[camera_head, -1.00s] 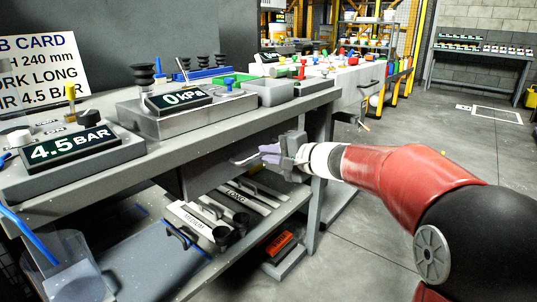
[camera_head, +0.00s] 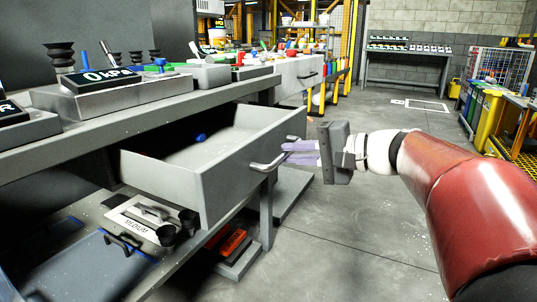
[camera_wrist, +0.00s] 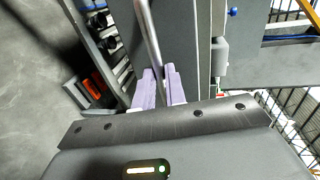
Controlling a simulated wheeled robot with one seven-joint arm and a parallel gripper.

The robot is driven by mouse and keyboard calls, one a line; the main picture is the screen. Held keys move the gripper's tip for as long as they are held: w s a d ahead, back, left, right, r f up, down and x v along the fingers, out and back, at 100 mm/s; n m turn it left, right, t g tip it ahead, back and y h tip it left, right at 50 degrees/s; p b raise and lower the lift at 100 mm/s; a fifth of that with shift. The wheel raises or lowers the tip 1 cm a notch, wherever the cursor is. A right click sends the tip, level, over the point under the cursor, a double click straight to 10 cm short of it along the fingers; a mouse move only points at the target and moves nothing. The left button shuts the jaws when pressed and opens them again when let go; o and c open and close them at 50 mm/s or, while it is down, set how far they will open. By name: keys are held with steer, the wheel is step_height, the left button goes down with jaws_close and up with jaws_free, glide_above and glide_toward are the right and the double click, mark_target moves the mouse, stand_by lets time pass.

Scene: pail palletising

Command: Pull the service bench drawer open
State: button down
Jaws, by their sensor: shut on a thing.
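The service bench drawer (camera_head: 205,170) is a grey box pulled well out from under the bench top (camera_head: 150,122). A small blue object (camera_head: 201,138) lies inside it. Its bar handle (camera_head: 268,165) is on the front face. My gripper (camera_head: 290,153) is at the handle, with its pale purple fingers shut on the bar. In the wrist view the handle (camera_wrist: 147,35) runs between the two fingers (camera_wrist: 159,88). The fingers cover part of the bar.
The lower shelf holds a grey tray labelled MEDIUM (camera_head: 145,222). An orange-red item (camera_head: 234,243) sits low by the bench leg. Instruments including a 0 kPa display (camera_head: 100,78) stand on the bench top. The floor (camera_head: 350,240) beyond the drawer front is open.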

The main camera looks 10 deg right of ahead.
steer(key=shift+f+v, duration=0.2)
steer(key=shift+v, duration=0.65)
steer(key=shift+f+v, duration=0.15)
steer(key=shift+v, duration=0.75)
steer(key=shift+f, duration=0.1)
steer(key=c, duration=1.5)
jaws_free()
steer(key=shift+o, duration=0.2)
steer(key=v, duration=0.8)
steer(key=shift+p, duration=0.3)
